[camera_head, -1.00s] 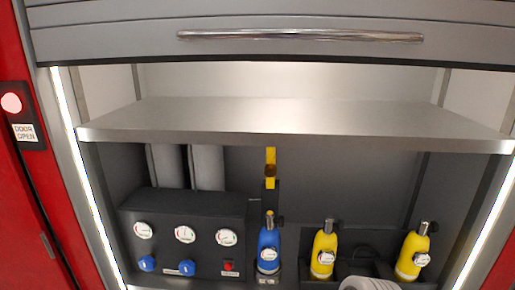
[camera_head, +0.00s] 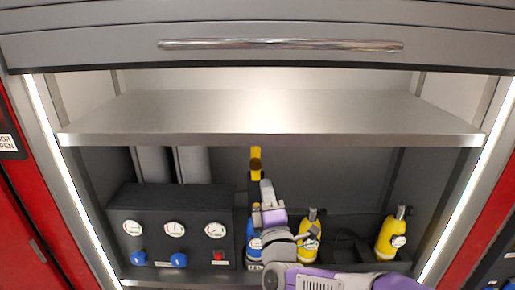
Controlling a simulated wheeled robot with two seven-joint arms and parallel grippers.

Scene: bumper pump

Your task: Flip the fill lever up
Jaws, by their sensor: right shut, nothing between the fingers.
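The yellow fill lever (camera_head: 255,163) stands upright on the dark back panel, just under the steel shelf. A dark round spot marks its middle. My right gripper (camera_head: 267,188) is shut and empty. Its fingertips point up, just below and a little right of the lever in the picture; I cannot tell whether they touch its mount. My right arm comes in from the bottom right and hides part of the blue bottle (camera_head: 252,237) below the lever. My left gripper is not in view.
A yellow bottle (camera_head: 309,238) stands close to the right of my gripper, and another yellow bottle (camera_head: 390,240) farther right. The black gauge panel (camera_head: 170,207) with blue knobs is on the left. The steel shelf (camera_head: 270,140) overhangs the lever.

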